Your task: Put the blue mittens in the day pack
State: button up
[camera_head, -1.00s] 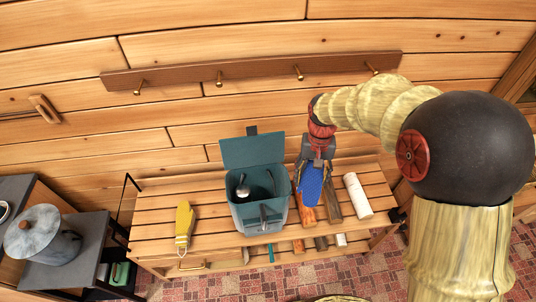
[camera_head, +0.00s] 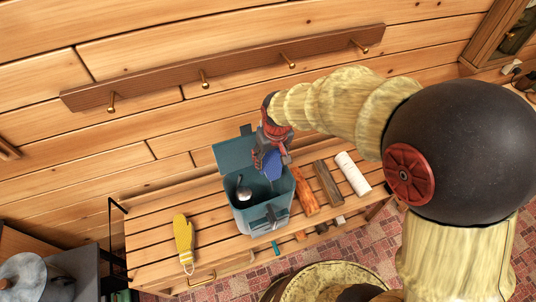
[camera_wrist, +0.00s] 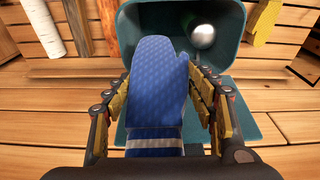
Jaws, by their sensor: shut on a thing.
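The day pack (camera_head: 262,219) is a teal box-like bag standing open on the slatted bench, its lid (camera_head: 233,153) tipped back toward the wall. A metal item (camera_head: 244,194) sits inside it; it also shows in the wrist view (camera_wrist: 202,34). My gripper (camera_head: 271,150) is shut on a blue mitten (camera_head: 272,166) and holds it over the right back part of the pack's opening. In the wrist view the mitten (camera_wrist: 159,85) lies between the fingers, in front of the pack's opening (camera_wrist: 236,20). Only one blue mitten can be made out.
A yellow mitten (camera_head: 184,242) lies on the bench (camera_head: 148,229) left of the pack. Wood pieces (camera_head: 327,184) and a white roll (camera_head: 353,174) lie to its right. A hook rail (camera_head: 230,68) runs along the wall above.

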notch_tip(320, 180, down, 11)
jog(key=b, duration=0.8)
jog(key=shift+f, duration=0.2)
notch_tip(320, 180, down, 12)
jog(key=b, duration=0.6)
jog(key=shift+f, duration=0.2)
jog(key=o, duration=1.4)
